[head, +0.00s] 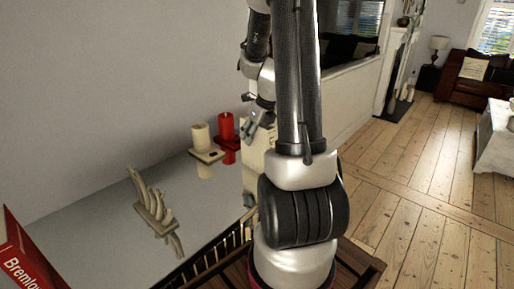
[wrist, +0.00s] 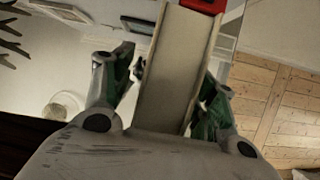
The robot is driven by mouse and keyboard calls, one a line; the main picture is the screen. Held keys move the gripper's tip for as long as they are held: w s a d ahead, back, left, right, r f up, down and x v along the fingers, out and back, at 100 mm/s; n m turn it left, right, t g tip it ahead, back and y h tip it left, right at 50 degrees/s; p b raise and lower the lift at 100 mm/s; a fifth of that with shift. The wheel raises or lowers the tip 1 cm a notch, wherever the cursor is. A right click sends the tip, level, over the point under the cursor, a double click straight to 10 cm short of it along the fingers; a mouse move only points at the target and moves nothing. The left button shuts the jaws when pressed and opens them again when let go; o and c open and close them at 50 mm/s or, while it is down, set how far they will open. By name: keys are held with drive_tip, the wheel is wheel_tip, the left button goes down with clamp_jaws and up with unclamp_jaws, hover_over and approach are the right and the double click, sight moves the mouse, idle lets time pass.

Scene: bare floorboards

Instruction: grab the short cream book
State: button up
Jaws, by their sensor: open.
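The cream book (head: 255,150) stands on the pale glossy top in the head view, largely hidden behind my arm. In the wrist view a pale book (wrist: 172,75) with light cover edges runs up between my two fingers, and I take it to be the same book. My gripper (head: 260,118) is open at the upper part of the book in the head view. In the wrist view my gripper (wrist: 170,72) has one finger on each side of the book. I cannot tell whether either finger touches it.
A cream candle (head: 201,137) and a red candle (head: 226,127) stand on holders just left of the book. A pale branched ornament (head: 152,206) is nearer on the glossy top. A red book (head: 22,262) is at the lower left. Open floorboards (head: 440,185) lie right.

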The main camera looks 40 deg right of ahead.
drive_tip(key=shift+f, duration=0.15)
clamp_jaws()
idle(0.4)
